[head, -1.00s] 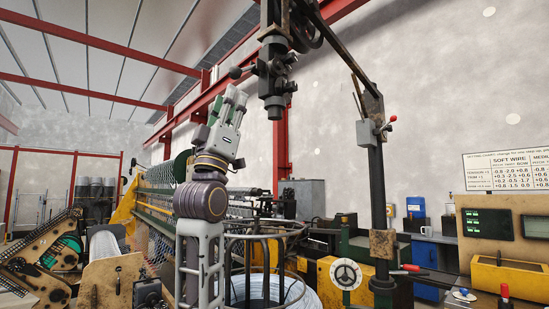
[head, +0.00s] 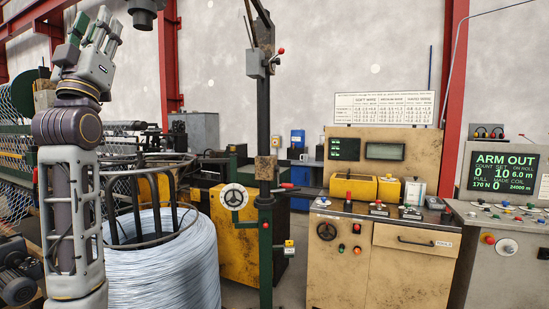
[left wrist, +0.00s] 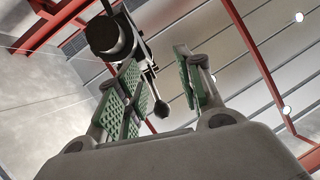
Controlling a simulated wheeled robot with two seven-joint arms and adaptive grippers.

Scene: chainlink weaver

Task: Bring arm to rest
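The swing arm stands on a dark upright post (head: 264,130) with a handwheel (head: 234,197); its beam leaves the top of the head view. The arm's dark cylindrical head (head: 144,12) shows at the top edge, just right of my left gripper (head: 95,24). My left gripper is raised, fingers up. In the left wrist view its green-padded fingers (left wrist: 160,88) are apart, with a black ball-knobbed lever (left wrist: 161,108) showing between them. I cannot tell whether they touch it. The cylindrical head (left wrist: 110,38) shows beyond the fingers. My right gripper is out of view.
A coil of wire (head: 165,265) in a black hoop frame stands below the arm's head. A console screen (head: 504,172) at the right reads "ARM OUT". A beige control cabinet (head: 340,255) stands right of the post. Chain-link mesh (head: 18,185) is at the left.

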